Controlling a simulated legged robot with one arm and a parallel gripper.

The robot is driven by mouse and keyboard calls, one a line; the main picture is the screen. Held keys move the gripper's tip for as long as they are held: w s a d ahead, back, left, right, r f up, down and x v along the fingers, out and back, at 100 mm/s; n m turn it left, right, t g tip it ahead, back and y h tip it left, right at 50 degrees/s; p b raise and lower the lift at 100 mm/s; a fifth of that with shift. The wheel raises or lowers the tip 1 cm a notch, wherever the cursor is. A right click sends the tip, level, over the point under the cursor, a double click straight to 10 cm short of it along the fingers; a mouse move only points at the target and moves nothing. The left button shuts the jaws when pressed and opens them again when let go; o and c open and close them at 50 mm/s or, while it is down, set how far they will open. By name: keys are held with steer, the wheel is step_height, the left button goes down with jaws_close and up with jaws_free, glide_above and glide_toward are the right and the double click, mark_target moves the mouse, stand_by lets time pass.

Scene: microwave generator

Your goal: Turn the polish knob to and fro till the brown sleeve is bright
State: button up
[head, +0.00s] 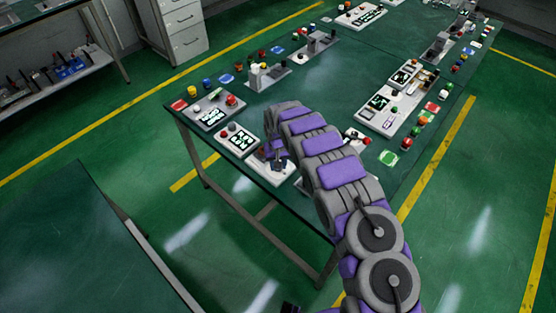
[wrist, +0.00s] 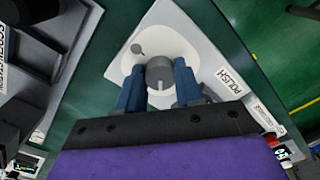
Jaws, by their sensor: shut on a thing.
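The polish knob (wrist: 160,74) is a grey round knob with a light pointer mark, on a white panel (wrist: 205,62) labelled POLISH. My gripper (wrist: 159,85) has its two blue fingers on either side of the knob and is shut on it. A small grey round part (wrist: 137,49) sits on the panel beside the knob. I cannot make out a brown sleeve in either view.
The green table (head: 340,80) carries several panels with screens and coloured buttons. A panel with a screen (head: 230,142) stands just left of my gripper. Another dark green table (head: 80,245) is at the lower left, with open floor between.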

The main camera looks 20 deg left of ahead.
steer(key=n+p, duration=0.1)
steer(key=n, duration=0.1)
steer(key=n+p, duration=0.1)
steer(key=n, duration=0.1)
steer(key=shift+w+a+r+n, duration=0.1)
steer(key=shift+w+n, duration=0.05)
steer(key=shift+n, duration=0.25)
stand_by(0.4)
steer(key=o, duration=1)
steer(key=shift+o, duration=0.2)
steer(key=shift+r+p, duration=0.35)
steer(key=shift+r, duration=0.15)
step_height(320, 180, up, 16)
steer(key=p, duration=0.1)
